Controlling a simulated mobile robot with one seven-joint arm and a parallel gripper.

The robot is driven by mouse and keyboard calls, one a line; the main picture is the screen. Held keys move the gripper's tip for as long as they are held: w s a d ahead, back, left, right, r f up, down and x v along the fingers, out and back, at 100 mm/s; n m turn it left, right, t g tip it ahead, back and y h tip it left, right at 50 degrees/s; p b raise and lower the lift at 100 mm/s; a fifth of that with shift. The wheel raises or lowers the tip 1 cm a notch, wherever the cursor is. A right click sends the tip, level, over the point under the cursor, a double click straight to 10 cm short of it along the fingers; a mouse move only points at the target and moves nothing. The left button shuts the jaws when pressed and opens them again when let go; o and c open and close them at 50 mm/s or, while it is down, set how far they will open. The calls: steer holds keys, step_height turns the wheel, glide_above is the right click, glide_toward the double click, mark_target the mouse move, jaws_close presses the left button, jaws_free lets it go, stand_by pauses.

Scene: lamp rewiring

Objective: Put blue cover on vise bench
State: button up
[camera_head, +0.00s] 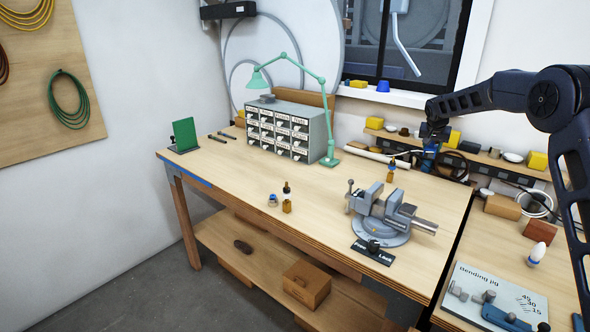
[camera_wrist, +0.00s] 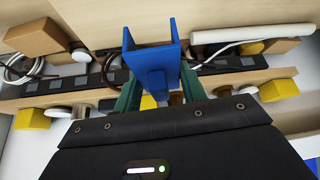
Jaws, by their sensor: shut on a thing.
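The blue cover (camera_wrist: 150,65) is a U-shaped channel piece between the green fingers of my gripper (camera_wrist: 160,92) in the wrist view. My gripper (camera_head: 433,140) is shut on it and holds it up near the shelf at the back right of the bench. The cover shows only as a small blue patch (camera_head: 431,148) in the head view. The vise bench (camera_head: 235,180) is the wooden workbench in the middle. A grey vise (camera_head: 385,212) stands on its right part, in front of and below my gripper.
A drawer cabinet (camera_head: 290,130) and a green lamp (camera_head: 325,110) stand at the back. Amber bottles (camera_head: 287,203) stand near the vise. A long shelf (camera_head: 475,157) with small parts runs along the wall. The bench's left middle is clear.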

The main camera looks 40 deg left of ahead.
steer(key=s+a+r, duration=0.1)
steer(key=s+a, duration=0.6)
steer(key=a, duration=0.4)
steer(key=s+a+r, duration=0.1)
steer(key=s+a, duration=0.7)
steer(key=a, duration=0.2)
steer(key=s+a+r, duration=0.1)
steer(key=s+a, duration=1.5)
steer(key=s, duration=0.4)
steer(key=shift+s+r+m, duration=0.25)
steer(key=shift+m, duration=0.15)
step_height(320, 180, down, 20)
steer(key=shift+r, duration=0.2)
steer(key=shift+f, duration=0.1)
steer(key=o, duration=1)
steer(key=v, duration=1.2)
